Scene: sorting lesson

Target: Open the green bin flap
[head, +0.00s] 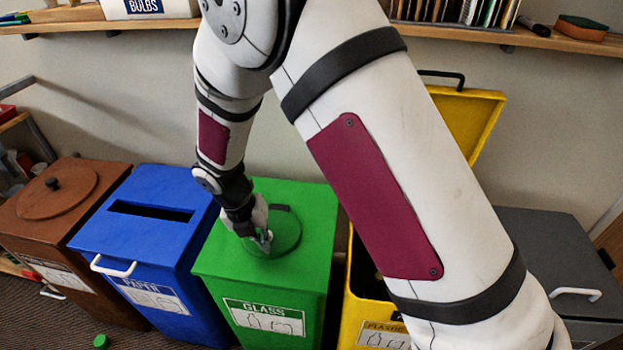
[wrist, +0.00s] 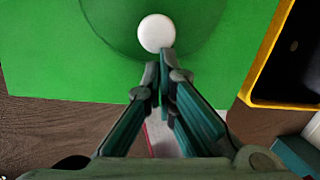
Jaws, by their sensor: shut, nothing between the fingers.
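The green glass bin (head: 312,200) stands in the middle of a row of bins. Its round, darker green flap (head: 287,238) lies flat on the lid, with a hinge piece at its far edge. In the wrist view the flap (wrist: 112,22) carries a white round knob (wrist: 156,33). My gripper (head: 265,240) is over the near part of the flap. In the wrist view my gripper (wrist: 164,58) is shut and empty, its fingertips just below the knob in the picture. I cannot tell whether they touch it.
A blue paper bin (head: 150,222) stands close on the left, with a brown bin (head: 88,215) beyond it. An open yellow plastic bin (head: 357,270) and a grey bin (head: 545,240) stand on the right. A wall shelf (head: 140,25) runs behind.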

